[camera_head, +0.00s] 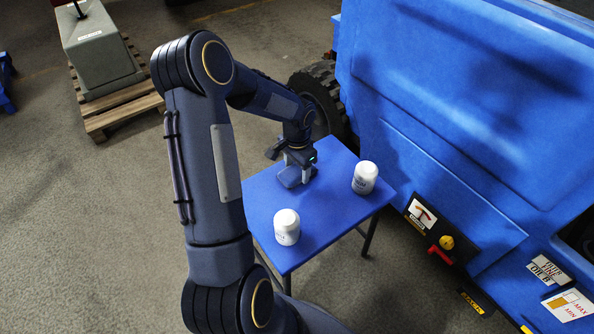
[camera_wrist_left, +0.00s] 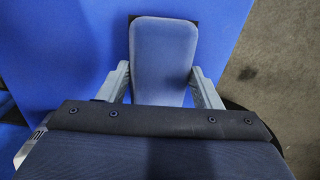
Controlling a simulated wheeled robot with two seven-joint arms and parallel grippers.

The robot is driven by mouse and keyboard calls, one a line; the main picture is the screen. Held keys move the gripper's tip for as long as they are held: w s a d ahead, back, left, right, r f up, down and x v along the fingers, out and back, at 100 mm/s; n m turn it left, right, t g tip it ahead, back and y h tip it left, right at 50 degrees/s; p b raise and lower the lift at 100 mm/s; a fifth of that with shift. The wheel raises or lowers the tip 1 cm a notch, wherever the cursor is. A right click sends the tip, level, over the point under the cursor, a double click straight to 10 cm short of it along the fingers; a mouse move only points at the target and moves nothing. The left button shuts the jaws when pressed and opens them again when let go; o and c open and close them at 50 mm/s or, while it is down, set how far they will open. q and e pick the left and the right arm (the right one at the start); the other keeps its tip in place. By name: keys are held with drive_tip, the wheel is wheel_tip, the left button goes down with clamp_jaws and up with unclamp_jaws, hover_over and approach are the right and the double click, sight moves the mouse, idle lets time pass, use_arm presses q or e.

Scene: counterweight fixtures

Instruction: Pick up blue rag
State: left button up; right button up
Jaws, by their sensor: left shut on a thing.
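The blue rag (camera_head: 290,177) shows as a folded pad on the blue table (camera_head: 257,202), near its far left side. In the left wrist view the rag (camera_wrist_left: 163,60) is a greyish-blue rounded rectangle between the two grey fingers. My left gripper (camera_head: 299,168) is shut on the rag, with one finger at each side; it also fills the lower part of the left wrist view (camera_wrist_left: 162,90). I cannot tell whether the rag is clear of the table top. My right gripper is not in view.
Two white jars stand on the table, one at the front (camera_head: 287,227) and one at the right (camera_head: 364,177). A large blue machine (camera_head: 455,90) with a black tyre (camera_head: 322,95) is close on the right. A grey block on a wooden pallet (camera_head: 122,112) stands at the back left.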

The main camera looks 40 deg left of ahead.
sight(298, 170)
use_arm(q)
drive_tip(key=shift+r, duration=0.1)
wheel_tip(298, 170, up, 4)
drive_tip(key=shift+d+f+p, duration=0.1)
drive_tip(key=shift+f+p, duration=0.05)
drive_tip(key=shift+p, duration=0.65)
drive_tip(key=s+d+r+p, duration=0.3)
drive_tip(key=d+r, duration=0.6)
drive_tip(key=d, duration=0.4)
drive_tip(key=shift+s+p, duration=0.4)
drive_tip(key=shift+s, duration=0.2)
